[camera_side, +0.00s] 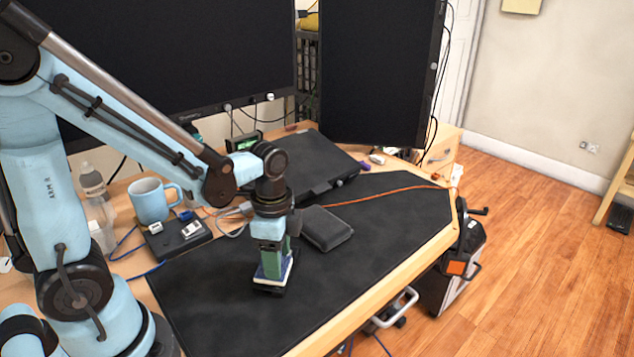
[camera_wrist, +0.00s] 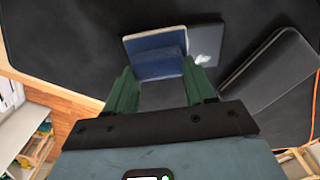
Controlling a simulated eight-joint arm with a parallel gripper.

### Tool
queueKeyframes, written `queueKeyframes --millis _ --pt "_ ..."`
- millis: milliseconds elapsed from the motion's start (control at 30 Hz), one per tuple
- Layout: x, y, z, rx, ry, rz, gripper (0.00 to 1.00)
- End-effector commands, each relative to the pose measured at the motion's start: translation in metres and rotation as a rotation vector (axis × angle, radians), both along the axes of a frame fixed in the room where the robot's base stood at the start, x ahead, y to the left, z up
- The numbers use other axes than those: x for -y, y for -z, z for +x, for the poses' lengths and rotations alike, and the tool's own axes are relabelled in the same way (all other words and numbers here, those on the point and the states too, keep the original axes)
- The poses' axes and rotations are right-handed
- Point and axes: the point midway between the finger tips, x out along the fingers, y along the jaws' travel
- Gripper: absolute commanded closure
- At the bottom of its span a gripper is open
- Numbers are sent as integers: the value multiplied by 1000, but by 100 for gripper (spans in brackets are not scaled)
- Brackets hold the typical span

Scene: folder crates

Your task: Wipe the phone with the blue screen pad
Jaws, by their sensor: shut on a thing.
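The blue screen pad (camera_wrist: 150,42) has a pale edge and is between the green fingers of my gripper (camera_wrist: 160,72) in the wrist view. In the side view my gripper (camera_side: 272,258) points down and is shut on the pad (camera_side: 286,270), low over the mat. The dark phone (camera_wrist: 207,44) lies flat under the pad. Its right part shows glossy beside the pad in the wrist view, and the rest is hidden by the pad and fingers. The pad appears to rest on the phone, but I cannot be sure that they touch.
A black case (camera_side: 326,228) lies right of the gripper, close by. A black laptop-like slab (camera_side: 300,165) is behind, with an orange cable (camera_side: 385,193) to its front right. A blue mug (camera_side: 150,200) and a dark box (camera_side: 178,235) stand left. The mat's (camera_side: 390,240) right side is clear.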

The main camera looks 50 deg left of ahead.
Motion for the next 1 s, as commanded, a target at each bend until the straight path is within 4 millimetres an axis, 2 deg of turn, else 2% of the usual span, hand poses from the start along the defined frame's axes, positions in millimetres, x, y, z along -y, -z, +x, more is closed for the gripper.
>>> queueKeyframes --millis 533,1000 --pt "-27 0 33 1 0 1 85" --pt "-30 0 37 1 -1 1 85"
